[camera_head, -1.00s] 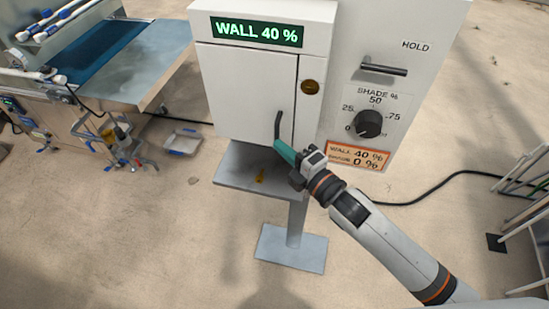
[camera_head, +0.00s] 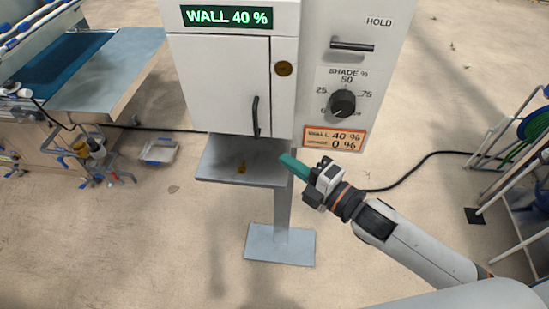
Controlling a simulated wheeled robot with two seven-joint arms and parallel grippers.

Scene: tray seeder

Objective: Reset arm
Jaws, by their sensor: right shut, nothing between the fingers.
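My right gripper (camera_head: 293,166) is at the end of the arm that comes in from the lower right. Its green fingers are shut and empty, just right of the grey shelf's (camera_head: 215,172) edge and below the white cabinet (camera_head: 215,80). The cabinet door is closed, and its dark handle (camera_head: 256,116) is apart from the fingers. To the right are the shade knob (camera_head: 342,103), whose pointer is hard to read, and the hold lever (camera_head: 352,46). The orange label (camera_head: 334,139) reads wall 40 % and 0 %. My left gripper is not in view.
The shelf stands on a post with a grey base plate (camera_head: 280,245). A workbench (camera_head: 105,85) is at the left, with a small tray (camera_head: 159,151) on the floor beside it. A black cable (camera_head: 420,167) and a rack with a green hose (camera_head: 535,125) are at the right.

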